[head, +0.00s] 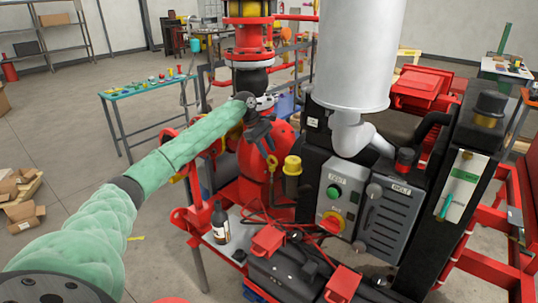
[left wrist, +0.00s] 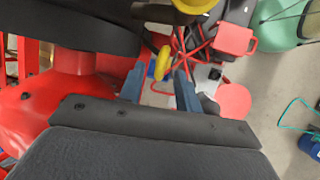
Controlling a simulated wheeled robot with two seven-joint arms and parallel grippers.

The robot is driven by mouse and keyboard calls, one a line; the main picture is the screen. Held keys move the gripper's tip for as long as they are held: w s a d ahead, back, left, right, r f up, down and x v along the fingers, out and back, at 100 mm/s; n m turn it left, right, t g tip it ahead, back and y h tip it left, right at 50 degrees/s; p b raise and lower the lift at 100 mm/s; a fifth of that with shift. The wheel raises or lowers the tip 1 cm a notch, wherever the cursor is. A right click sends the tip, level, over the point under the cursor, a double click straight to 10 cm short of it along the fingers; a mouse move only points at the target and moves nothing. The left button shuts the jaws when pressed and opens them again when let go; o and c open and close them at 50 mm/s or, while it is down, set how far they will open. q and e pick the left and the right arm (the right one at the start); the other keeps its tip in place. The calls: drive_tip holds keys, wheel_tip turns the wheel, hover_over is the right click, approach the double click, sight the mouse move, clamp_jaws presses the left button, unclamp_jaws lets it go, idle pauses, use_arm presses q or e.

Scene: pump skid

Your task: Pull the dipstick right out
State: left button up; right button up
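The dipstick shows as a small yellow-orange ring handle (head: 272,161) beside the red pump casing, with its stem running down and mostly hidden. My left gripper (head: 266,147) is just above it, fingers pointing down. In the left wrist view the two dark blue fingers (left wrist: 160,76) are spread apart. The yellow handle (left wrist: 163,60) shows in the gap between their tips, and I see no finger touching it. I cannot tell exactly how far beyond the tips it lies. My right gripper is in neither view.
A yellow-topped fitting (head: 292,166) stands close to the right of the handle. A grey control box (head: 341,195) and a white vertical cylinder (head: 358,55) are further right. A dark bottle (head: 220,222) stands on the skid's ledge.

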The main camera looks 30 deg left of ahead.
use_arm(q)
drive_tip(key=shift+b+v, duration=0.85)
drive_tip(key=shift+v, duration=2.1)
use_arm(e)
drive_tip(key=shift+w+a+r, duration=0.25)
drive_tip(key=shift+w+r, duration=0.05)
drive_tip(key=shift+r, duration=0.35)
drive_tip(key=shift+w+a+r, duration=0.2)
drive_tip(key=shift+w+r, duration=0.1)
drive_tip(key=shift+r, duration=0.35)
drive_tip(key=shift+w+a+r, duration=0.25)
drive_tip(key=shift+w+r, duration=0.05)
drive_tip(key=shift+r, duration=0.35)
use_arm(q)
drive_tip(key=shift+f, duration=0.15)
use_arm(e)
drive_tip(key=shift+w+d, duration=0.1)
